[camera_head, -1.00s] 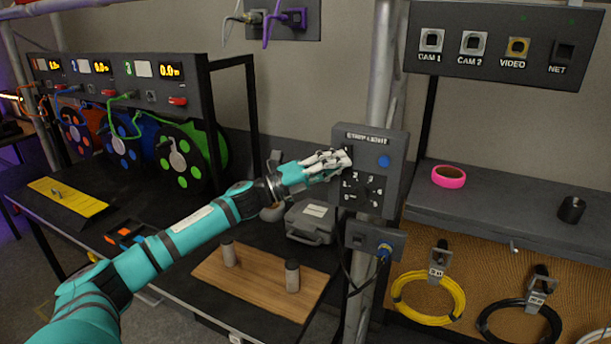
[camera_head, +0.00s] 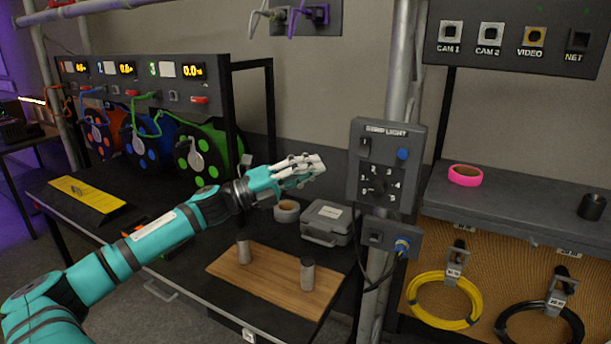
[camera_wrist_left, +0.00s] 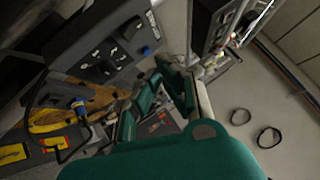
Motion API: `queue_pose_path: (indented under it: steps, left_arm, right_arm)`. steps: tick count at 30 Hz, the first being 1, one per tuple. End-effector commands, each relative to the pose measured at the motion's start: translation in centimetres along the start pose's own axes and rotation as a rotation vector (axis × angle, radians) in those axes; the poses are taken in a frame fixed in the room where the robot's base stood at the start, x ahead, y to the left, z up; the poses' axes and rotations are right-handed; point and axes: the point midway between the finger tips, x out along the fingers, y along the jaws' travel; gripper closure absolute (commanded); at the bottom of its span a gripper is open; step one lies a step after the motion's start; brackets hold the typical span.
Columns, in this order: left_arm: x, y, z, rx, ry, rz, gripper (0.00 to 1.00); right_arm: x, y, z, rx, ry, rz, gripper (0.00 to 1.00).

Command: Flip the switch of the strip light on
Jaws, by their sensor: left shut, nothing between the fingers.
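The grey strip light box (camera_head: 385,168) is fixed to a vertical metal pole in the head view. It has a dark rocker switch (camera_head: 366,147) at upper left, a blue button (camera_head: 403,154) at upper right and a numbered dial (camera_head: 378,184) below. The box also shows at upper left in the left wrist view (camera_wrist_left: 98,45). My left gripper (camera_head: 318,164) is shut and empty, to the left of the box with a gap between them. Whether the rocker is on or off is too small to tell. My right gripper is out of view.
A small socket box (camera_head: 390,238) with a blue plug sits below on the pole. A wooden board (camera_head: 270,280) with two cylinders and a grey case (camera_head: 326,222) lie on the table. A pink tape roll (camera_head: 465,175) lies on the right shelf. Coloured cable reels stand at left.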

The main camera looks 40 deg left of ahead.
Motion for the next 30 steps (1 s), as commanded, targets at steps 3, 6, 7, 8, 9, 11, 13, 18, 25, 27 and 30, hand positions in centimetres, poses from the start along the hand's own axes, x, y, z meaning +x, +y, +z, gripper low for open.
queue_pose_path:
  steps: [3,6,7,8,9,11,13,18,25,27,30]
  left_arm:
    - [-0.8,0.0,-0.1,-0.001,0.001,0.002,1.0]
    - [-1.1,-0.2,0.0,0.0,0.001,0.001,1.0]
    - [-1.1,-0.2,0.0,0.0,0.001,0.001,1.0]
    - [-1.1,-0.3,0.0,0.001,0.001,0.001,1.0]
    - [-1.1,-0.3,0.0,0.001,0.001,0.001,1.0]
    - [-1.1,-0.3,0.0,0.001,0.001,0.0,1.0]
    - [-1.1,-0.3,0.0,0.001,0.001,0.0,1.0]
    - [-1.1,-0.3,0.0,0.001,0.001,0.0,1.0]
    - [-1.2,-0.1,0.0,-0.003,-0.003,0.001,1.0]
    - [-1.3,0.8,-0.1,-0.031,-0.029,0.011,1.0]
    - [-2.0,4.3,-0.7,-0.142,-0.136,0.05,1.0]
  right_arm:
    - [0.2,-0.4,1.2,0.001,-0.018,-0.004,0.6]
    - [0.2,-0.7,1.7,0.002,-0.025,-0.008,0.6]
    - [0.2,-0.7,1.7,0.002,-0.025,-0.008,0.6]
    - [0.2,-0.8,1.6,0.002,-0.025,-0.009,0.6]
    - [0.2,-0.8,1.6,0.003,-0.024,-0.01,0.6]
    - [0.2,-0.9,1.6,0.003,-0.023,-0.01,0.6]
    - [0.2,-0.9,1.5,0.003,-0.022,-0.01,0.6]
    - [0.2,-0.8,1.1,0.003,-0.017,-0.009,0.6]
    - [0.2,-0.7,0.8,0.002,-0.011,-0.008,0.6]
    - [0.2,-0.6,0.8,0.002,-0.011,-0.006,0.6]
    - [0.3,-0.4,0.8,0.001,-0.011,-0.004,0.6]
